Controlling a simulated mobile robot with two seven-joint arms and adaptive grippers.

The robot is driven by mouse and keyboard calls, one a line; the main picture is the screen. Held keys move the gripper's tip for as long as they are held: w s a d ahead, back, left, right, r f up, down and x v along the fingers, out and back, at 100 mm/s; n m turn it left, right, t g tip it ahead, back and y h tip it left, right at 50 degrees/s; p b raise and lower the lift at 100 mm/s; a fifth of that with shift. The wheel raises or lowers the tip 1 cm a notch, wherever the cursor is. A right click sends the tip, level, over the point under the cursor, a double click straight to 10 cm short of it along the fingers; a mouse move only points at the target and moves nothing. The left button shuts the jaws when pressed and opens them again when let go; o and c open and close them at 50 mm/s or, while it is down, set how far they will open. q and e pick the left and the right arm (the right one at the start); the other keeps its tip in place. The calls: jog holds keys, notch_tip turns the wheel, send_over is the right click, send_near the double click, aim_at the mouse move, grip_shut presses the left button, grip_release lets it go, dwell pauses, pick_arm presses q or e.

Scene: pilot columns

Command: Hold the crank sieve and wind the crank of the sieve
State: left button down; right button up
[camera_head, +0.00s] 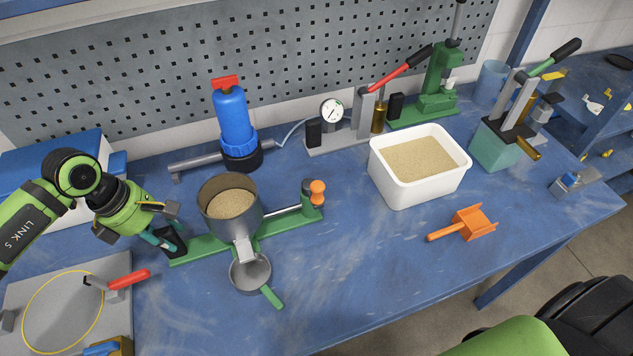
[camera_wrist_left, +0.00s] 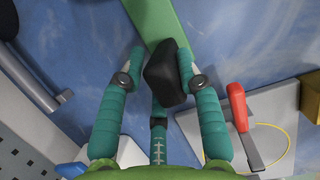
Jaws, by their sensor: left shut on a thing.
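The crank sieve (camera_head: 245,225) is a grey metal drum with sand-coloured grain in it, on a long green base bar. A black grip (camera_head: 173,238) stands at the bar's left end, and it also shows in the left wrist view (camera_wrist_left: 165,73). My left gripper (camera_head: 165,237) is shut on this black grip, its teal fingers around it. The crank (camera_head: 308,194) with an orange knob (camera_head: 318,191) is at the bar's right end, with nothing touching it. My right gripper is out of view; a green and black part of my right arm shows at the lower right.
A small grey pan (camera_head: 249,270) with a green handle sits under the spout. A white tub (camera_head: 418,168) of grain and an orange scoop (camera_head: 466,224) are to the right. A blue pump (camera_head: 235,123) stands behind the sieve. The front middle of the table is clear.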

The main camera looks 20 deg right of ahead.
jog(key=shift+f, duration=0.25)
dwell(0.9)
